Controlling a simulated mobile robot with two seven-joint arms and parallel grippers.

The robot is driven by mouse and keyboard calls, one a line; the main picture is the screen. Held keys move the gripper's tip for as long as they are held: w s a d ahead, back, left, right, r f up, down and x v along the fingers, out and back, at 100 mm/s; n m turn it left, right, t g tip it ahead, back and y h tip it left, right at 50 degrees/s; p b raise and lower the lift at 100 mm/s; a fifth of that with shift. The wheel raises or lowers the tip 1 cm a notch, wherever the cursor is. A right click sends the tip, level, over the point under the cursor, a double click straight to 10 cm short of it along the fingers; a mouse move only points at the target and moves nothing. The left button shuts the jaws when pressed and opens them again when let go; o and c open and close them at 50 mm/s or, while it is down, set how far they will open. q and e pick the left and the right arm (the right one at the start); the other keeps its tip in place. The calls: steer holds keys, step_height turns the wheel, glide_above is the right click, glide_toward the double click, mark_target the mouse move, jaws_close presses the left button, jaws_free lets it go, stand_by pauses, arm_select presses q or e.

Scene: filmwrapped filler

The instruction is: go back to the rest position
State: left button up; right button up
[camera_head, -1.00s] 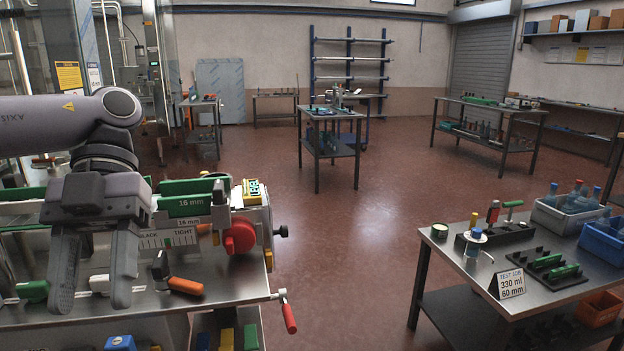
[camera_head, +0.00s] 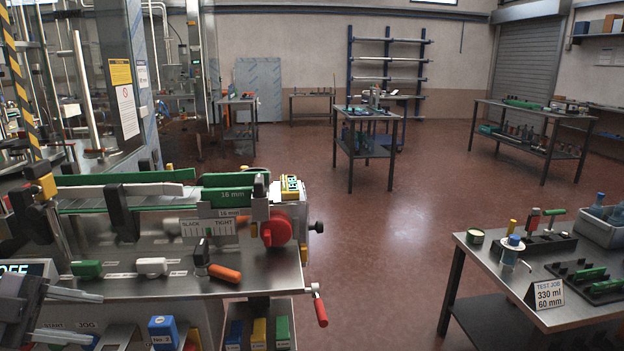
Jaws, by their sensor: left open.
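My left gripper (camera_head: 96,318) shows at the lower left edge of the head view, with its two grey fingers apart and pointing right. Nothing is between the fingers. It is in front of the metal machine bench (camera_head: 180,283), near a panel marked START. Most of my left arm is out of the picture. My right gripper is not in view.
The bench carries a green 16 mm rail (camera_head: 228,194), a red knob (camera_head: 276,233), an orange-handled lever (camera_head: 224,274) and a red-handled crank (camera_head: 320,311). Open red floor (camera_head: 390,235) lies between.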

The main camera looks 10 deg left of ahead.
arm_select(q)
steer(key=s+a+f+n+t+y, duration=0.1)
steer(key=s+f+n+t+y, duration=0.2)
steer(key=f+n+t+y, duration=0.55)
steer(key=s+a+f+n+t+y, duration=0.1)
steer(key=s+f+n, duration=0.4)
steer(key=f, duration=0.8)
steer(key=s+d+f+n+g, duration=0.1)
steer(key=d+f+n, duration=0.1)
steer(key=d, duration=0.4)
steer(key=s+d+f+n+g+y, duration=0.1)
steer(key=d+f+n, duration=0.2)
steer(key=d, duration=0.4)
steer(key=s+d+f+n+g, duration=0.1)
steer(key=d+f+n+g, duration=0.1)
steer(key=d+f, duration=0.2)
steer(key=d, duration=0.3)
steer(key=shift+s+d+f, duration=0.2)
steer(key=shift+s+f, duration=0.15)
steer(key=shift+s, duration=0.05)
